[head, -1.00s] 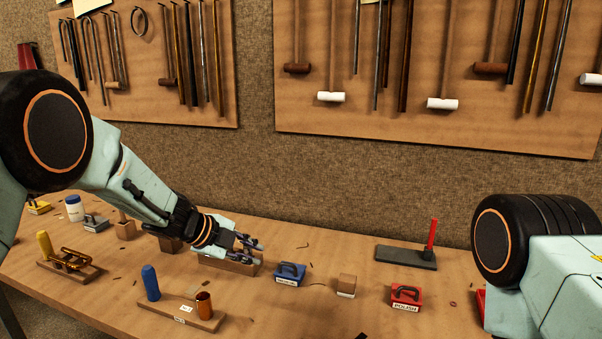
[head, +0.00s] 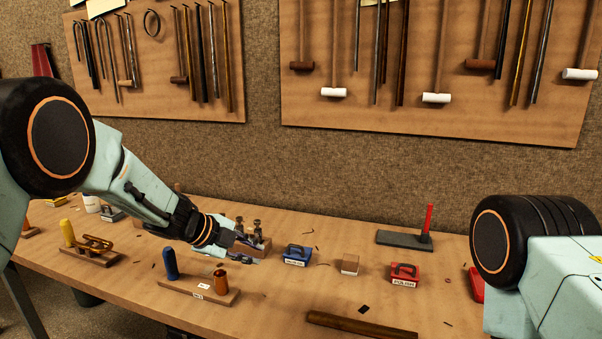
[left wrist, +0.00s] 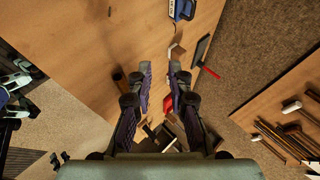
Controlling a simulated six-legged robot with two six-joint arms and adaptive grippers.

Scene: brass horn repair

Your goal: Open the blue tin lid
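The blue tin (head: 296,255) stands on the workbench right of my left gripper. It has a dark handle on top and a white label on its front, and its lid looks closed. The tin also shows at the top edge of the left wrist view (left wrist: 182,10), partly cut off. My left gripper (head: 252,250) is over the bench, left of the tin and apart from it. In the left wrist view its two fingers (left wrist: 160,68) are apart with nothing between them. My right gripper is out of view.
A board with a blue handle (head: 212,292) is in front; a brown rod (head: 360,325) lies nearer.

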